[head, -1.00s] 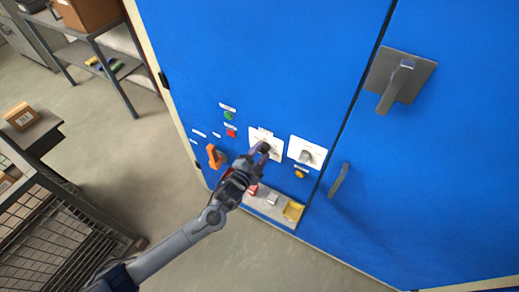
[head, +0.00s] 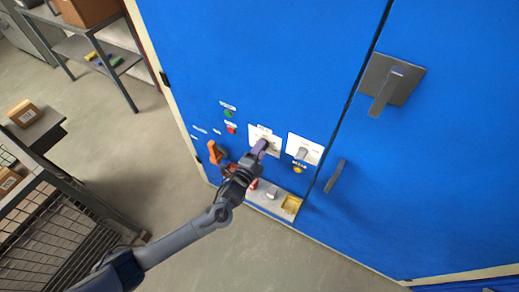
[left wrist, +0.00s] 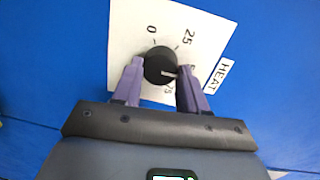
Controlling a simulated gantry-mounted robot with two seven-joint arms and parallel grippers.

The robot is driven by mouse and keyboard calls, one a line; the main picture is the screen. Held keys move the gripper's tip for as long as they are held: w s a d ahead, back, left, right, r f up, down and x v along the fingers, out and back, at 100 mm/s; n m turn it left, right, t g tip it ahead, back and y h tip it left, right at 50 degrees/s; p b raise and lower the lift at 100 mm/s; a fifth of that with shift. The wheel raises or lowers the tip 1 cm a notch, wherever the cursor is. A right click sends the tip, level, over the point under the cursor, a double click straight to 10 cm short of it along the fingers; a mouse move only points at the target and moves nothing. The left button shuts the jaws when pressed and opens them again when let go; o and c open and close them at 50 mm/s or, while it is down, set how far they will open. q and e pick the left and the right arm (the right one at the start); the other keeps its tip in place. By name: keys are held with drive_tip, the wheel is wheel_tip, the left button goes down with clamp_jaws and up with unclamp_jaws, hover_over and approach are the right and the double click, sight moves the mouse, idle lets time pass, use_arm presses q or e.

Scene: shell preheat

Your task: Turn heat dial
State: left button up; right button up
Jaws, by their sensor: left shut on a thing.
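The black heat dial (left wrist: 160,65) sits on a white scale plate (left wrist: 128,35) marked HEAT, with 0, 25 and 75 readable. Its pale pointer line points right, toward the right finger, near a partly hidden mark. My left gripper (left wrist: 162,84) has its purple fingers on both sides of the dial and is shut on it. In the head view, my left gripper (head: 261,149) is at the lower edge of the dial's plate (head: 257,131) and mostly covers the dial. My right gripper is not in view.
A second white plate with a grey knob (head: 302,153) is just right. An orange handle (head: 214,152), green button (head: 229,114) and red button (head: 231,129) are left. A ledge (head: 263,203) with a yellow tray (head: 291,204) lies below. A door handle (head: 334,176) is farther right.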

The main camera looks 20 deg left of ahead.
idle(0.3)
use_arm(q)
drive_tip(key=o, duration=1.1)
drive_tip(key=shift+c, duration=0.2)
drive_tip(key=s+a, duration=0.1)
drive_tip(key=s, duration=0.9)
drive_tip(key=shift+s+r+p, duration=0.4)
drive_tip(key=shift+p, duration=0.05)
